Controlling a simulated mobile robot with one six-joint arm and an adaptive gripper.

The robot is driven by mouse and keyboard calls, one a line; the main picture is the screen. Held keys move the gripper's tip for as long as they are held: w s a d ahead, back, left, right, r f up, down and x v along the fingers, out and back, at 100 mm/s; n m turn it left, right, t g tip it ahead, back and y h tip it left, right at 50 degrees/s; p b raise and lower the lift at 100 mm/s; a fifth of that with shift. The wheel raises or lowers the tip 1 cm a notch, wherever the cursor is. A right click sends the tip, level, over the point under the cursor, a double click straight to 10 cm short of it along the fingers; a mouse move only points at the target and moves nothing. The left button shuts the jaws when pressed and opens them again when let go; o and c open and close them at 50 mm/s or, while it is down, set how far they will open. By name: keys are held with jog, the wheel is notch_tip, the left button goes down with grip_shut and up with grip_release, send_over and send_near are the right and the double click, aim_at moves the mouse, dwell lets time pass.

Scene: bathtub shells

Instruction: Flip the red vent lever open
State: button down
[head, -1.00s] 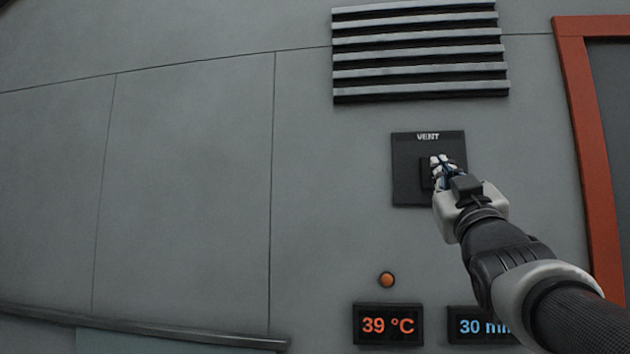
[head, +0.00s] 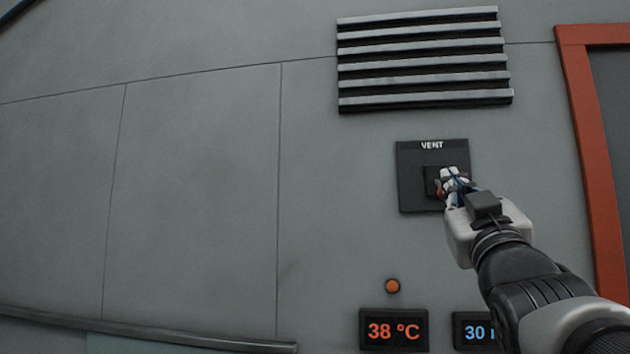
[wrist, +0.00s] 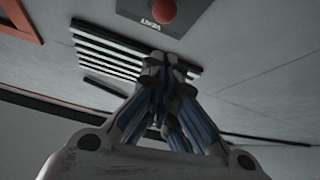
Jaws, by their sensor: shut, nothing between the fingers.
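The black VENT panel (head: 408,180) is on the grey wall, right of centre in the head view. A sliver of the red lever (head: 440,190) shows just left of my fingers, which hide the rest. In the wrist view the lever's rounded red end (wrist: 162,12) stands out at the top edge, by the upside-down VENT label. My gripper (head: 453,176) is shut and empty, in front of the panel's right half. In the wrist view its fingertips (wrist: 168,66) are together below the red end, with a visible gap between. I cannot tell the lever's position.
A slatted grille (head: 424,60) is above the panel. Below are an orange button (head: 392,286), a 38 °C display (head: 393,330) and a blue-lettered display (head: 472,332), partly behind my arm. An orange frame (head: 590,150) stands at the right. The wall to the left is bare.

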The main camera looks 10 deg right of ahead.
jog(key=f, duration=0.1)
jog(key=s+f, duration=0.2)
jog(key=shift+s+a+f, duration=0.25)
jog(key=shift+f, duration=0.05)
jog(key=s+a+f+g+y, duration=0.15)
jog(key=f+g, duration=0.25)
jog(key=f, duration=0.6)
jog(key=s+a+f+m+g, duration=0.1)
jog(key=a+f+g, duration=0.15)
jog(key=f, duration=0.65)
jog(key=s+a+f+g+y, duration=0.15)
jog(key=f+g, duration=0.25)
jog(key=f, duration=0.6)
jog(key=s+a+f+g+y, duration=0.1)
jog(key=s+a+f+g, duration=0.2)
jog(key=s+f, duration=0.6)
jog(key=s+a+f+g+y, duration=0.1)
jog(key=s+a+f+g, duration=0.2)
jog(key=s+f+g, duration=0.3)
jog(key=s+f, duration=0.3)
jog(key=f, duration=0.3)
jog(key=shift+s+a+f+n, duration=0.3)
jog(key=shift+s+a+n, duration=0.05)
jog(key=shift+a+n, duration=0.05)
